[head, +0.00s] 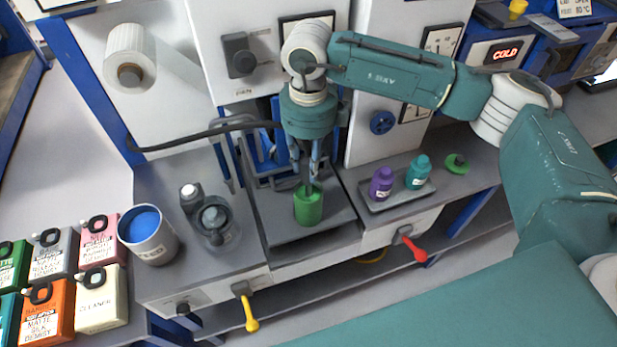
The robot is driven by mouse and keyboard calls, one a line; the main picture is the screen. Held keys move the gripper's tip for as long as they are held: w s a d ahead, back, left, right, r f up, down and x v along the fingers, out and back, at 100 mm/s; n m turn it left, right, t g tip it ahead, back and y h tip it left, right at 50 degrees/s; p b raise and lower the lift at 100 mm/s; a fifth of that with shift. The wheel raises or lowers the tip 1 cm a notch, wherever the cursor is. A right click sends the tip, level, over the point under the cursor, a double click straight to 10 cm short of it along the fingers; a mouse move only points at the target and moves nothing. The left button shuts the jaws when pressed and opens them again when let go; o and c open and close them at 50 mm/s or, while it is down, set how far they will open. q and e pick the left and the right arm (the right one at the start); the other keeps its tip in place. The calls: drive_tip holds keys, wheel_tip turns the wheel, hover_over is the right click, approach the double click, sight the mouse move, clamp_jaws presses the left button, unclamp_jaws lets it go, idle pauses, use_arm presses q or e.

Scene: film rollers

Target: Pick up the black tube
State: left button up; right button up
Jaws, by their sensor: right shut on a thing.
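My right gripper (307,182) points down at the middle of the bench, with its fingertips at the rim of a small green cup (308,210). It is shut on the green cup's upper edge, as far as the view shows. The cup stands upright over a grey tray-like surface; whether it touches is unclear. A black tube (190,139) runs from the left, in front of the white paper, and passes behind my right gripper, where its end is hidden. My left gripper is not in view.
A small tray (398,201) holds a purple bottle (381,184) and a teal bottle (418,173). A white container with blue contents (146,236) and a dark grey jar (213,222) stand left. Yellow (246,305) and red (412,246) handles project from the bench front.

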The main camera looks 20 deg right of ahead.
wheel_tip(320, 180, up, 30)
drive_tip(key=p, duration=0.9)
idle(0.6)
drive_tip(key=shift+f, duration=0.1)
